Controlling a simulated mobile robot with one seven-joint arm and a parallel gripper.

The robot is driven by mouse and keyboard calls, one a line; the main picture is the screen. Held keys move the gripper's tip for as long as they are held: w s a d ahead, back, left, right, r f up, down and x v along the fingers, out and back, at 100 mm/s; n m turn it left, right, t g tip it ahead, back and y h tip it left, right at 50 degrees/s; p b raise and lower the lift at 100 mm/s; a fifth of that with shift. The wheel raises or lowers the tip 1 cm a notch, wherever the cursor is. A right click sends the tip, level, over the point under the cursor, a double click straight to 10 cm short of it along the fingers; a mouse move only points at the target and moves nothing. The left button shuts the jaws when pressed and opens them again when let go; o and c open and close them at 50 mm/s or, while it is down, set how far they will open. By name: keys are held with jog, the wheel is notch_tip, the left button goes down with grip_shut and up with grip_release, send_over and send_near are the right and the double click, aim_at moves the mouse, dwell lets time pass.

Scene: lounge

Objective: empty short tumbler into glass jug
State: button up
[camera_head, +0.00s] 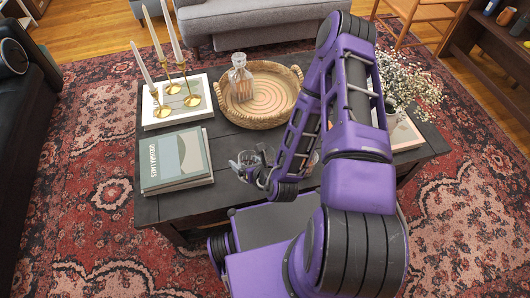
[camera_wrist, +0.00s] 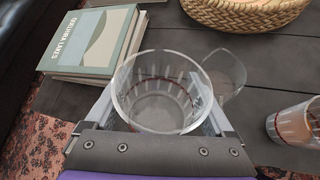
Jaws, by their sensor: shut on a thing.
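My gripper (camera_wrist: 160,122) is shut on a clear glass tumbler (camera_wrist: 158,100), with one finger on each side of it. The tumbler looks upright, its open rim facing the wrist camera; I cannot tell how much is in it. In the head view my gripper (camera_head: 256,174) is over the near edge of the table, partly hidden by my arm, with the tumbler (camera_head: 246,158) at its tip. Just beyond the tumbler, to its right, stands a second clear glass vessel with a pointed lip, probably the glass jug (camera_wrist: 228,72).
Another glass (camera_wrist: 297,124) stands at the right. A woven tray (camera_head: 237,111) holds a stoppered decanter (camera_head: 241,82). Books (camera_head: 176,160) lie left, brass candlesticks (camera_head: 184,82) stand behind them, and white flowers (camera_head: 412,82) stand right. Dark tabletop (camera_head: 222,143) shows between books and tray.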

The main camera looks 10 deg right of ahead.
jog(key=shift+a+f+t+h, duration=0.1)
jog(key=shift+f+t+h, duration=0.1)
jog(key=shift+t+h, duration=0.1)
jog(key=shift+s+a+f+n, duration=0.25)
jog(key=shift+a+f+n, duration=0.15)
jog(key=shift+f, duration=0.15)
jog(key=shift+n+t+h, duration=0.4)
jog(key=shift+t, duration=0.5)
jog(key=shift+s+a+f, duration=0.1)
jog(key=shift+s+f, duration=0.05)
jog(key=shift+f, duration=1.4)
jog(key=shift+s+a+f, duration=0.1)
jog(key=shift+s+f, duration=0.05)
jog(key=shift+f, duration=1.35)
notch_tip(320, 180, up, 5)
jog(key=p, duration=0.5)
jog(key=shift+f, duration=0.1)
